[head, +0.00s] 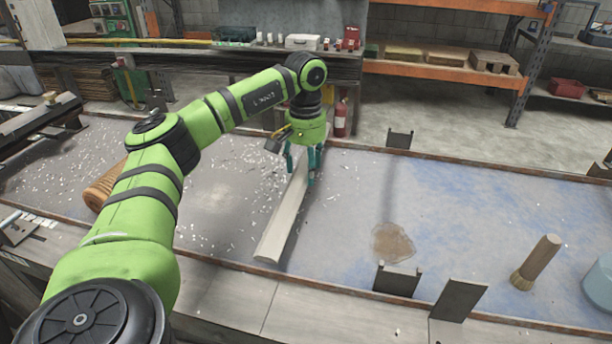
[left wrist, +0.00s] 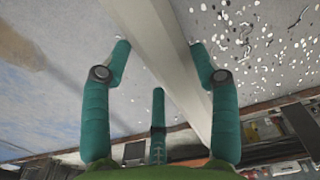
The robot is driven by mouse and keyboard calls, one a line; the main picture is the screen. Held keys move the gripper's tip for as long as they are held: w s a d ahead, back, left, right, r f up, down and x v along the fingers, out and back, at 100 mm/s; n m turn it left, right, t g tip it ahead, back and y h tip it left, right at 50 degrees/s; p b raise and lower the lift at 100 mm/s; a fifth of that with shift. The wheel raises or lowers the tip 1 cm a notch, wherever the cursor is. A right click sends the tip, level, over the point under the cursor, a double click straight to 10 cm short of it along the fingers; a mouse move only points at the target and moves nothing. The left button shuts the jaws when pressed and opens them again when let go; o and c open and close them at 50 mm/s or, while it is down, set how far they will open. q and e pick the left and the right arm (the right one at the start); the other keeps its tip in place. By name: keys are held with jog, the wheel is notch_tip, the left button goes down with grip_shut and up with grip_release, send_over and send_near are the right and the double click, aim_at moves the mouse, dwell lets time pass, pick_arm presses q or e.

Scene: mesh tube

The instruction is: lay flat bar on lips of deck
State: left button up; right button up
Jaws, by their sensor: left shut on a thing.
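A long pale grey flat bar (head: 277,230) runs from under my left gripper (head: 303,160) toward the front edge of the grey bench top (head: 480,220). My left gripper is shut on the bar near its far end. In the left wrist view the bar (left wrist: 165,45) passes between the teal fingers of the gripper (left wrist: 161,52). I cannot tell whether the bar touches the surface. Two dark notched brackets stand to the right, one at the back (head: 398,140) and one at the front (head: 397,280). My right gripper is not in view.
A dark plate (head: 459,299), a wooden handled tool (head: 536,263) and a blue object (head: 600,285) are at the front right. A wooden roll (head: 104,187) lies at left, partly behind my arm. Pale chips litter the left half. A brown stain (head: 392,242) lies between the brackets.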

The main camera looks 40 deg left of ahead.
aim_at(306, 172)
pick_arm(q)
jog(key=shift+f+p, duration=0.3)
jog(key=shift+f, duration=1.35)
jog(key=shift+f, duration=0.15)
jog(key=o, duration=1.7)
jog(key=shift+d, duration=0.1)
notch_tip(306, 172, up, 12)
jog(key=b, duration=0.1)
